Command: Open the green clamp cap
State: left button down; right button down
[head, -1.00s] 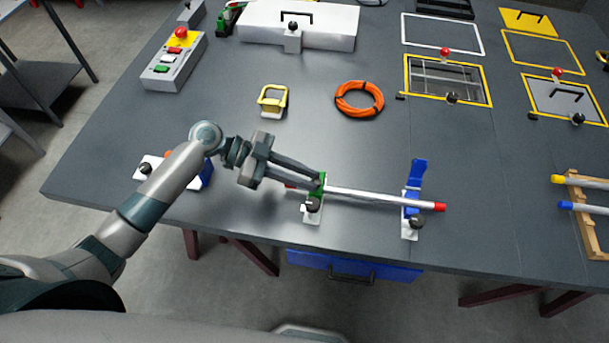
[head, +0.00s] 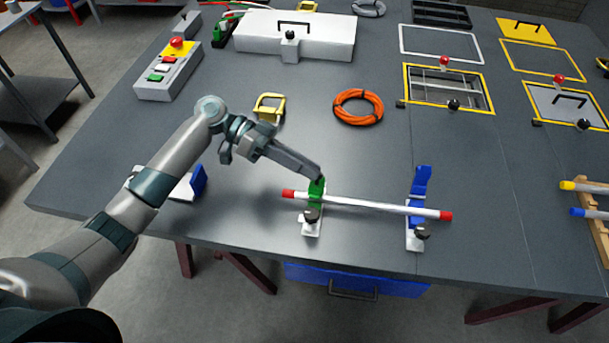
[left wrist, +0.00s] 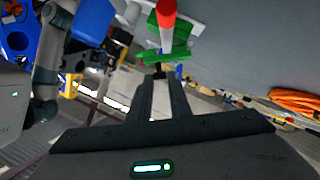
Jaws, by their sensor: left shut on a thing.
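The green clamp cap (head: 317,189) is on the left clamp, near the left end of a white rod with red ends (head: 365,205). My left gripper (head: 319,176) comes down from the upper left and is shut on the top of the cap. In the left wrist view, the green cap (left wrist: 168,55) is at the fingertips, beside the rod's red end (left wrist: 166,8). The exact grip is small and partly hidden. The blue clamp cap (head: 421,183) stands up at the right clamp, and the rod crosses that clamp. My right gripper is not in view.
A yellow-handled item (head: 269,107) and an orange cable coil (head: 358,107) lie behind the clamps. A button box (head: 165,75) and a white case (head: 296,36) stand farther back. A rack (head: 597,215) is at right. The table is clear between coil and rod.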

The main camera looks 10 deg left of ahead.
pick_arm(q)
jog(key=shift+w, duration=0.3)
jog(key=c, duration=1.9)
grip_release()
jog(key=shift+a, duration=0.2)
